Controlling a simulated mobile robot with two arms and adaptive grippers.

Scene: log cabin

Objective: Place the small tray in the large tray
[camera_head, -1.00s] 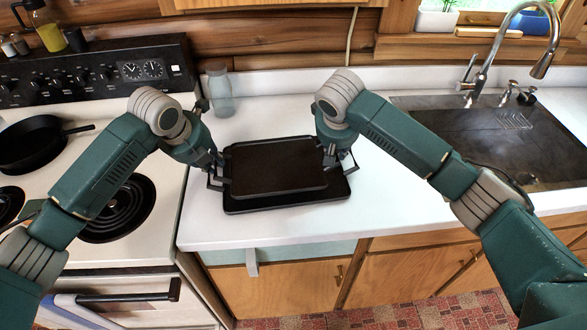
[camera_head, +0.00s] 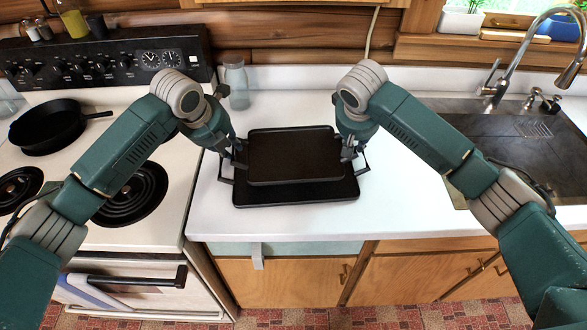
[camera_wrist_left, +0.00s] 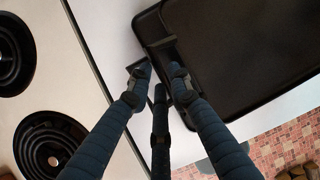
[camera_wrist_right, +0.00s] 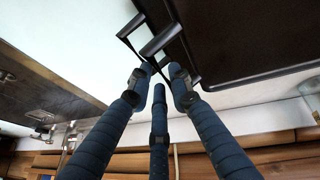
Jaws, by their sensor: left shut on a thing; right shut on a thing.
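The small tray (camera_head: 291,155) is dark, flat and rectangular. It is over the large tray (camera_head: 296,197), a bigger dark tray with side handles on the white counter. The small tray covers most of the large one, leaving its front rim showing. My left gripper (camera_head: 239,160) is shut at the small tray's left end, and my right gripper (camera_head: 348,154) is shut at its right end. The wrist views show the fingers at the handles (camera_wrist_right: 160,42). I cannot tell whether the small tray touches the large one.
The stove (camera_head: 110,220) with a black skillet (camera_head: 48,127) stands at the left. A glass jar (camera_head: 236,86) is behind the trays. The sink (camera_head: 515,145) is at the right. The counter (camera_head: 410,205) between trays and sink is clear.

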